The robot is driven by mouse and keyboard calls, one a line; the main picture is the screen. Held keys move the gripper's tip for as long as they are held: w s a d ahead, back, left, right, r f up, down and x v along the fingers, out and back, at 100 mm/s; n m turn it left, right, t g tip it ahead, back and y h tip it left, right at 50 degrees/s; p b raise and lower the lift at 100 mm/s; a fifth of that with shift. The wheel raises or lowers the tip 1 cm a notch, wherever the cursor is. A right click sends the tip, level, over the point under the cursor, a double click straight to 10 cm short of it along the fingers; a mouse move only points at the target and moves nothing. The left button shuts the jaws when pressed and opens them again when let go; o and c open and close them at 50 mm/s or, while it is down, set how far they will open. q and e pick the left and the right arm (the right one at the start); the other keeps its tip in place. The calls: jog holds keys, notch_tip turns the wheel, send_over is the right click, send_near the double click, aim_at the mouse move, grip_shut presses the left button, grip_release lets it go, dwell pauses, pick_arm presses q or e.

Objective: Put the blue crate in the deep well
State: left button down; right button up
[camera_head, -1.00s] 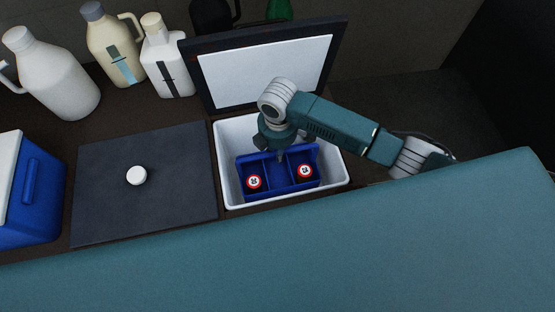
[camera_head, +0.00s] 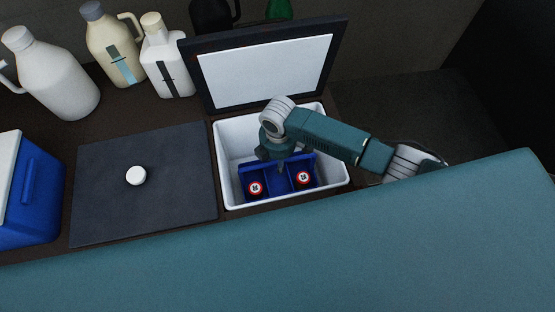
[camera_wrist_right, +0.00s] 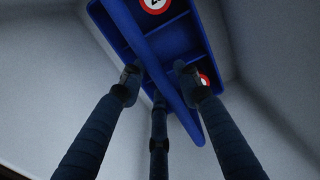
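The blue crate (camera_head: 279,186) is inside the white-lined deep well (camera_head: 228,142), low between its walls. Two bottles with red-and-white caps (camera_head: 255,188) sit in its compartments. My right gripper (camera_head: 281,165) reaches down into the well over the crate's middle. In the right wrist view, the fingers of the right gripper (camera_wrist_right: 158,85) are closed in on both sides of the crate's long central bar, and the crate (camera_wrist_right: 190,40) looks held. Whether the crate's bottom touches the well floor is hidden. My left gripper is not in view.
The well's dark-framed lid (camera_head: 265,72) stands open behind it. A closed dark lid with a white knob (camera_head: 136,175) lies to the left. A blue cooler (camera_head: 32,200) is at far left. Several jugs (camera_head: 58,85) stand at the back. A teal surface (camera_head: 300,250) fills the front.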

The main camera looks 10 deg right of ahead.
jog(key=shift+r, duration=0.1)
notch_tip(320, 180, up, 12)
jog(key=shift+s, duration=0.25)
dwell(0.5)
jog(key=shift+r+p, duration=0.15)
jog(key=shift+p, duration=0.15)
